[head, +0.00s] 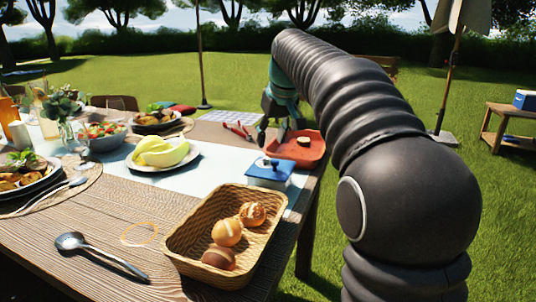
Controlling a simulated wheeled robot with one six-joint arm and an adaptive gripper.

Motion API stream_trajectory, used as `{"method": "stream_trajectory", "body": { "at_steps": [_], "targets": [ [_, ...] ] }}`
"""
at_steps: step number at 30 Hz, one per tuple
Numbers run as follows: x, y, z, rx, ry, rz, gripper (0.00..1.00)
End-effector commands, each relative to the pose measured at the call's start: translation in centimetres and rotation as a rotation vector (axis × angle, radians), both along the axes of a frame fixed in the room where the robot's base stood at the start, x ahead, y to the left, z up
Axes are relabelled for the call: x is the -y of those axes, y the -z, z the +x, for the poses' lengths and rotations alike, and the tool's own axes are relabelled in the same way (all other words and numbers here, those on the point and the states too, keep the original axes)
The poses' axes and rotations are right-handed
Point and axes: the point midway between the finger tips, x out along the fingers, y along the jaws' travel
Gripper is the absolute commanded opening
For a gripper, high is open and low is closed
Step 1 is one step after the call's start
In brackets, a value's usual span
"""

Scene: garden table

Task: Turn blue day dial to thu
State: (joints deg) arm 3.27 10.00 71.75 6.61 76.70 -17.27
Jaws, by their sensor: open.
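A small blue box with a white lower body (269,172) stands on the table near its right edge. A small dark knob shows on its blue top. I cannot tell whether this is the day dial, and no day lettering is readable. My gripper (275,138) hangs at the end of my dark arm, beyond the blue box and beside the red tray (317,152). Its fingers point down, open and with nothing seen between them. My arm hides part of the area to the right.
A wicker basket (178,238) with bread rolls stands in front of the blue box. A plate of yellow fruit (190,155) is to the left. Red-handled pliers (238,131) lie near my gripper. A spoon (72,241) lies at the front left. The table's right edge is close.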

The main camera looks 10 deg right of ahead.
Motion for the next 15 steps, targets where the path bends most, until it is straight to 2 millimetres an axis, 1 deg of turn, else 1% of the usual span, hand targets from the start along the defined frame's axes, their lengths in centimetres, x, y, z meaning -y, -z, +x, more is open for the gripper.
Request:
{"method": "stream_trajectory", "body": {
  "at_steps": [1,3,6,12,15],
  "targets": [
    [-0.1,1.0,0.3,-0.004,0.000,0.000,0.46],
    [-0.2,2.3,0.8,-0.004,0.001,0.000,0.46],
    [-0.2,3.7,1.4,-0.004,0.002,0.000,0.46],
    [-0.3,5.5,2.2,-0.001,0.002,0.000,0.46],
    [-0.4,5.9,2.3,-0.001,0.002,0.000,0.46]
  ]
}}
